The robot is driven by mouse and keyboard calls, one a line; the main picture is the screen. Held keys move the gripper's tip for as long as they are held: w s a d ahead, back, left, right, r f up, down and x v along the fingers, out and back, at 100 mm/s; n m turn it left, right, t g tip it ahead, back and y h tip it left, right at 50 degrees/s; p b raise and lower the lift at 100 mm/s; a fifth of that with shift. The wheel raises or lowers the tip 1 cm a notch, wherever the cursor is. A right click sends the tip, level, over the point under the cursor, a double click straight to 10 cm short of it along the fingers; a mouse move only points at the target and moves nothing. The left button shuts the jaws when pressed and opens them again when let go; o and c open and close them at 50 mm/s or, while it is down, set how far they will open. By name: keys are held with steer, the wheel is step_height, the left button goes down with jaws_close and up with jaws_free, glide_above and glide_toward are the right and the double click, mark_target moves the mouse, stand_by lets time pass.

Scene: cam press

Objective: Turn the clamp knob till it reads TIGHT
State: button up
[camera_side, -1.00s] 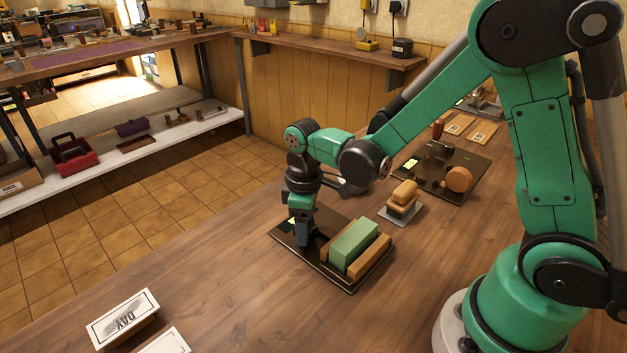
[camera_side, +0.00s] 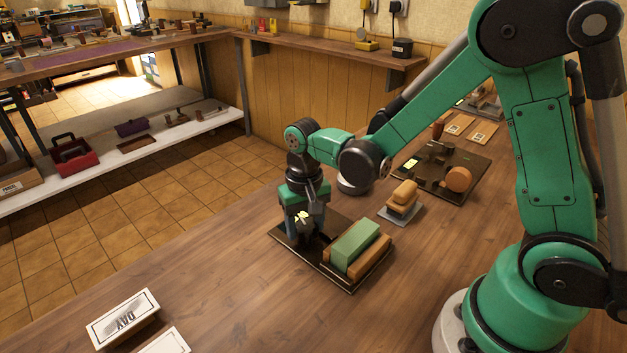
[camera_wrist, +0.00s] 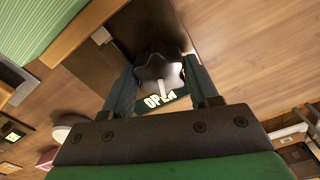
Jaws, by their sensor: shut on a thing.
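The clamp knob (camera_wrist: 160,72) is dark and lobed, with a pale pointer mark on it. In the wrist view it sits between the two fingers of my gripper (camera_wrist: 163,80), which is shut on it. A label below the knob reads OPEN (camera_wrist: 158,99), partly covered by the knob. In the side view my gripper (camera_side: 306,232) points down at the left end of the dark clamp plate (camera_side: 325,280), and it hides most of the knob. A green block (camera_side: 354,246) lies between wooden bars on the same plate.
A small stack of tan blocks (camera_side: 402,198) stands on a grey base behind the plate. A second dark plate (camera_side: 470,163) with a round wooden knob is further back. White cards (camera_side: 122,318) lie at the front left. The bench between is clear.

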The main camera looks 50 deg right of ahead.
mark_target(305, 224)
steer(key=m, duration=0.6)
steer(key=shift+m, duration=0.3)
stand_by(0.5)
steer(key=o, duration=1)
steer(key=shift+r, duration=2.85)
steer(key=s+d+r+n+t, duration=0.1)
steer(key=s+r+n+t, duration=0.4)
steer(key=n, duration=0.6)
steer(key=shift+s+d+r+t, duration=0.25)
steer(key=shift+s+r+t, duration=0.25)
steer(key=shift+t, duration=0.6)
